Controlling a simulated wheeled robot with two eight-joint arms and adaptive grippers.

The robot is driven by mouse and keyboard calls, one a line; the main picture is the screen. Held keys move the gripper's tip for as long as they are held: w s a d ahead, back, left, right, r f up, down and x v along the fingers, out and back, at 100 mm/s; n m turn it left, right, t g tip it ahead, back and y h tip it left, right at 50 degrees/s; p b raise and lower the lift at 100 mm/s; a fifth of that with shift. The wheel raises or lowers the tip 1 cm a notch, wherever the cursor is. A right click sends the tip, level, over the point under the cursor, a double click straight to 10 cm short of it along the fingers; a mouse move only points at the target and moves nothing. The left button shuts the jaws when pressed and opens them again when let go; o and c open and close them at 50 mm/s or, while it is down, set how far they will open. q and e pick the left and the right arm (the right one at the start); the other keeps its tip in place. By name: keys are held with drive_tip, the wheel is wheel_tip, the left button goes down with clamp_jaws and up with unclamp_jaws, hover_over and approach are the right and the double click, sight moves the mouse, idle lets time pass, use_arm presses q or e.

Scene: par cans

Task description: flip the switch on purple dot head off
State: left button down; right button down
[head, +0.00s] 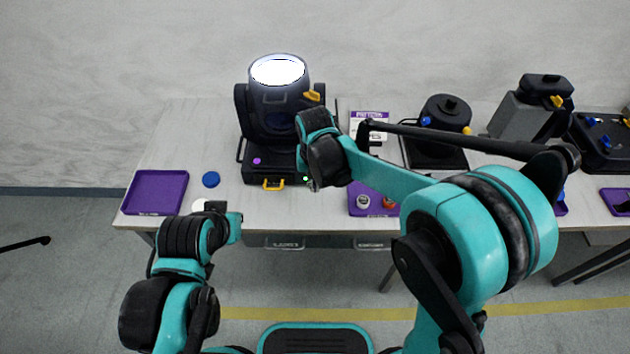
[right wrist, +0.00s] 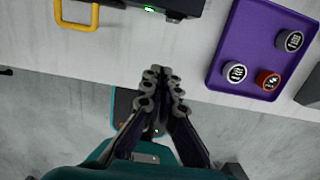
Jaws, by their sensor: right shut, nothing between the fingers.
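The purple dot head (head: 270,120) is a black moving-head light on the table with its lens lit white. A purple dot (head: 257,161) is on its base. A small green light (head: 305,179) glows at the right of the base's front; it also shows in the right wrist view (right wrist: 149,9). The switch's lever cannot be made out. My right gripper (head: 314,186) is beside that front right corner, mostly hidden by its own wrist. In the right wrist view it is shut and empty (right wrist: 163,76), apart from the base. My left gripper (head: 222,208) is low at the table's front edge, its fingers unclear.
A yellow handle (head: 273,184) sticks out of the base's front. A purple tray (right wrist: 228,60) with several round caps lies right of the base. An empty purple tray (head: 155,192) and a blue disc (head: 211,179) lie left. Other black lights stand at right.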

drive_tip(key=f, duration=0.2)
drive_tip(key=f+b, duration=0.1)
drive_tip(key=f, duration=0.1)
drive_tip(key=f+b, duration=0.1)
drive_tip(key=f, duration=0.1)
drive_tip(key=shift+w+f, duration=0.1)
drive_tip(key=shift+w, duration=0.25)
drive_tip(key=w+b, duration=0.1)
drive_tip(key=w, duration=0.2)
drive_tip(key=shift+w, duration=0.45)
drive_tip(key=shift+a, duration=0.1)
